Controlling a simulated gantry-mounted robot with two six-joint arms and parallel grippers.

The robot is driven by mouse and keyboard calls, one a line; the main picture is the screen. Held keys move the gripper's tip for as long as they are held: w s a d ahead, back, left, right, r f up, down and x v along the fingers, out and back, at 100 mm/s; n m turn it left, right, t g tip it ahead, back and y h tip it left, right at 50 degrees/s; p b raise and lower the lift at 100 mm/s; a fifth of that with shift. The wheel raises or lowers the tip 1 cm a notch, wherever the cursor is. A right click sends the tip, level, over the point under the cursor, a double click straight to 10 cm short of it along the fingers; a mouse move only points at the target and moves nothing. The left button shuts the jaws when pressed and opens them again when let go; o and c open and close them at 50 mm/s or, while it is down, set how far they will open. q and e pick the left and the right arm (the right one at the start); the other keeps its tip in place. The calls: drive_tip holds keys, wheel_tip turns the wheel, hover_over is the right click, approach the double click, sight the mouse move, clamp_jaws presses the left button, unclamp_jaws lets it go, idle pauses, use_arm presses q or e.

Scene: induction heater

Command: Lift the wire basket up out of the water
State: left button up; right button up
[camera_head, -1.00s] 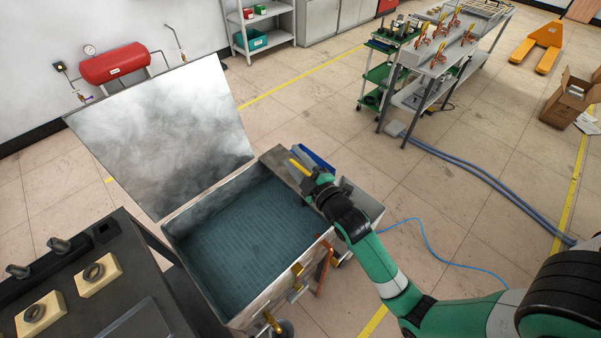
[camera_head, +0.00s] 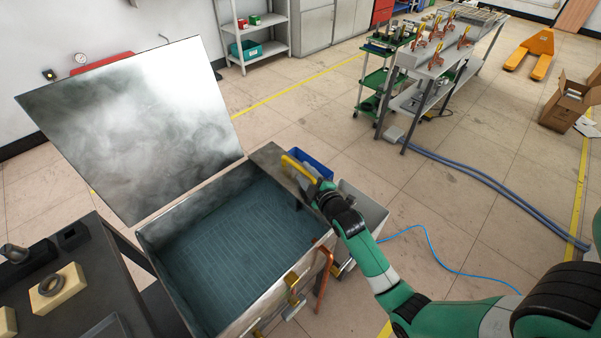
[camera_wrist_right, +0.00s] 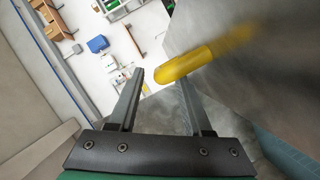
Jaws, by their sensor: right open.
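The wire basket (camera_head: 235,235) shows as a fine grid under the blue-green water inside the open metal tank (camera_head: 290,262). A yellow handle (camera_head: 298,168) rises at the tank's back right end, by a flat metal ledge. I cannot tell whether it joins the basket. My right gripper (camera_head: 312,186) is at this handle. In the right wrist view, my right gripper (camera_wrist_right: 163,88) is open, and the rounded end of the yellow handle (camera_wrist_right: 190,63) lies across the right finger's tip, reaching into the gap. I cannot tell whether they touch. My left gripper is out of view.
The tank's large lid (camera_head: 140,120) stands tilted open at the back left. A dark bench (camera_head: 85,265) with cream blocks is at the left. A blue bin (camera_head: 316,160) sits behind the handle. A copper pipe (camera_head: 323,277) stands at the tank's front right.

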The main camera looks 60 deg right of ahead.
drive_tip(key=x, duration=0.3)
drive_tip(key=shift+w+d+f+b, duration=0.15)
drive_tip(key=shift+w+b, duration=0.1)
drive_tip(key=shift+b, duration=0.15)
clamp_jaws()
idle(1.1)
